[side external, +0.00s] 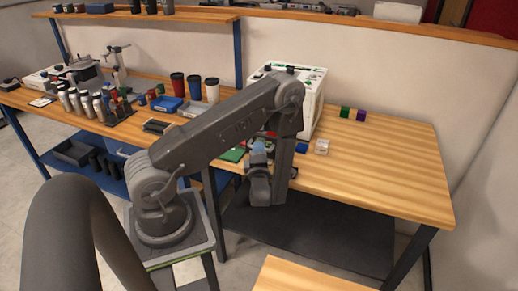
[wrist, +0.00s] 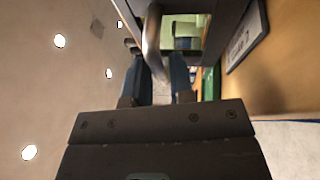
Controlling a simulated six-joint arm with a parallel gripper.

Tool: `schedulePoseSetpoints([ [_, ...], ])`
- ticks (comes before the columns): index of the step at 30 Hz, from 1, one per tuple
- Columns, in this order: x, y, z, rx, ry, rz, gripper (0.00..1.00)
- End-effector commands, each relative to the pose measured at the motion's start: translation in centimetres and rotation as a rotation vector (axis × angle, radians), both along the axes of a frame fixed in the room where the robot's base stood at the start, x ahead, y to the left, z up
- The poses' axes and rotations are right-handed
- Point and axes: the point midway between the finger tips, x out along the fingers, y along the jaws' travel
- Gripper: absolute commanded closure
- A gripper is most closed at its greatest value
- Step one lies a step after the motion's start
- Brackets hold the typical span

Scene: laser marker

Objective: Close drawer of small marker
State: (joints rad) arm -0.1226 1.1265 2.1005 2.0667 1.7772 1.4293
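The small marker (side external: 314,92) is a white boxy machine on the right bench, largely hidden behind my arm in the side view. Its drawer cannot be made out there. In the wrist view an opening with a pale green inside (wrist: 190,28) lies ahead, framed by dark edges. A grey rounded bar (wrist: 152,35), perhaps a handle, runs down toward my left finger; I cannot tell if they touch. My gripper (wrist: 163,70) shows two dark blue fingers with a gap between them, and nothing is clearly held.
Green and purple blocks (side external: 352,114) stand right of the machine. A small white box (side external: 322,147) and a blue block (side external: 302,148) lie near the front. Cups (side external: 195,88) and bottles crowd the left bench. The right bench end is clear.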

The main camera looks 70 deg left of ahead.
Motion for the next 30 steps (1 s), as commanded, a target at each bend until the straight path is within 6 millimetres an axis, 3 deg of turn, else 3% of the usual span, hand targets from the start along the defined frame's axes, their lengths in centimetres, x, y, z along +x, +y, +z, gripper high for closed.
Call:
schedulePoseSetpoints([
  [4, 0.36, 0.96, 0.22, 0.001, -0.001, 0.001, 0.78],
  [13, 0.45, 1.14, 0.24, 0.0, 0.0, 0.0, 0.78],
  [20, 0.45, 1.12, 0.23, 0.0, 0.0, 0.0, 0.99],
  [30, 0.43, 1.11, 0.23, 0.0, 0.0, 0.0, 1.0],
])
